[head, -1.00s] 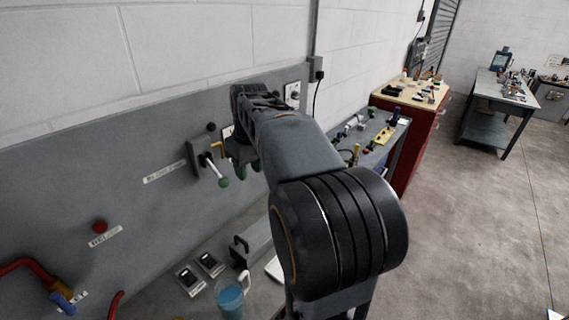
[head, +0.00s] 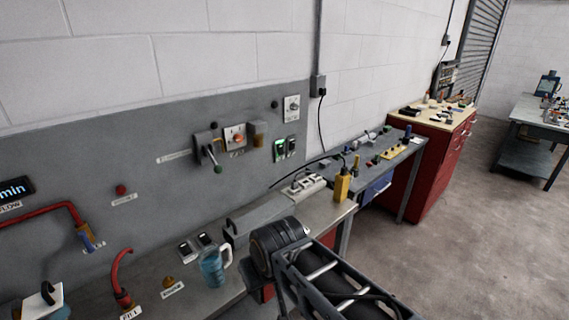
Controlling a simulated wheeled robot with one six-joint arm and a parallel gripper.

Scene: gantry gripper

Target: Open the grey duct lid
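The grey duct lid (head: 268,212) appears to be the top of a long grey box on the bench against the wall panel. A black handle (head: 228,232) stands at its left end. The lid looks shut and level. My arm crosses the lower middle of the head view, in front of the bench, and hides part of the area before the box. My gripper's fingers do not show.
A blue-tinted jug (head: 213,266) stands in front of the duct's left end, close to the handle. Two small black-topped devices (head: 197,246) sit left of it. A power strip (head: 304,186) and yellow bottle (head: 342,186) stand to the right. A lever (head: 213,158) juts from the panel above.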

